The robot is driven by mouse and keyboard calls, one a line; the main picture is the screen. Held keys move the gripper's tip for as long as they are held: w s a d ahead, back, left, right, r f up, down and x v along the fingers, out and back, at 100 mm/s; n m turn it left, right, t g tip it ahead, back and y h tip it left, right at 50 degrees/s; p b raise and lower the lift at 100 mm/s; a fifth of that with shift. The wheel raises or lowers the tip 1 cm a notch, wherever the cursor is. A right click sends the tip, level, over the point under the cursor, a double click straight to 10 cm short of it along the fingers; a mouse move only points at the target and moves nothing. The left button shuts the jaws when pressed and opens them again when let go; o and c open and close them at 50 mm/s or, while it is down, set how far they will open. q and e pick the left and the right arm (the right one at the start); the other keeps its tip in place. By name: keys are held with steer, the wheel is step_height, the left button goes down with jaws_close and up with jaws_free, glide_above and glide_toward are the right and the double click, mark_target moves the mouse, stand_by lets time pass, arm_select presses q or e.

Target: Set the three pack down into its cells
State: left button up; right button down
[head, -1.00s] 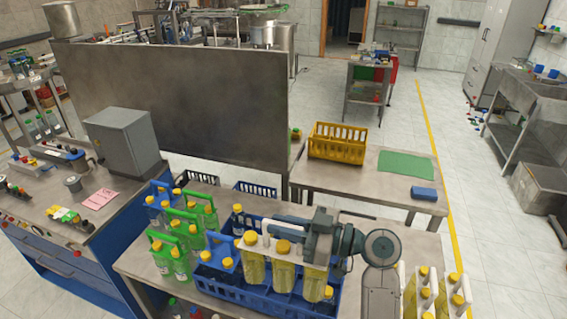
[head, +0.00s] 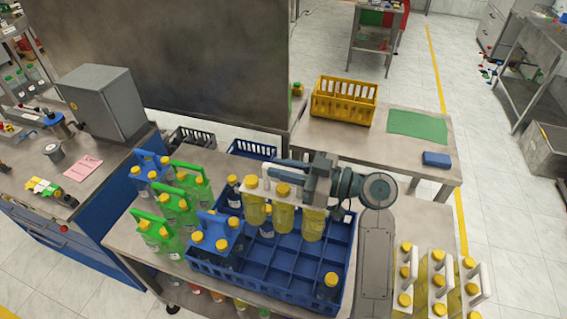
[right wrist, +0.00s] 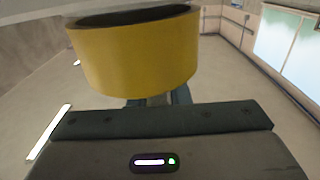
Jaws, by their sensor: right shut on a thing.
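My right gripper (head: 318,178) is shut on the three pack (head: 283,218), yellow bottles with yellow caps joined by a white handle strip. The pack hangs upright over the back part of the blue crate (head: 262,287); whether its bottoms are inside the cells is hidden. The crate's empty cells show in front of it. A blue-handled pack (head: 217,232) and single dark bottles (head: 328,287) stand in the crate. In the right wrist view a large yellow cap (right wrist: 135,55) fills the top, close to the gripper. My left gripper is not in view.
Green-handled packs (head: 160,235) and another blue-handled pack (head: 152,170) stand left of the crate. White-handled yellow packs (head: 440,285) stand at the lower right. A yellow crate (head: 343,101) is on the back table.

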mark_target(270, 187)
step_height(270, 187, down, 3)
steer(key=shift+w+f+b, duration=0.1)
steer(key=shift+f+b, duration=0.05)
steer(key=shift+b, duration=0.55)
steer(key=shift+f, duration=0.35)
steer(key=shift+f+b, duration=0.85)
steer(key=shift+f, duration=0.6)
steer(key=shift+f+b, duration=2.15)
steer(key=shift+f, duration=2.6)
arm_select(q)
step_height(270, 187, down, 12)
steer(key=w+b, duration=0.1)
steer(key=b, duration=0.3)
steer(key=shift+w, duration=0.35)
arm_select(e)
step_height(270, 187, down, 4)
steer(key=shift+r, duration=0.2)
arm_select(q)
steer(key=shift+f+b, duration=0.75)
steer(key=shift+b, duration=0.2)
arm_select(e)
steer(key=shift+f, duration=0.6)
steer(key=c, duration=1.3)
jaws_free()
steer(key=shift+f, duration=0.1)
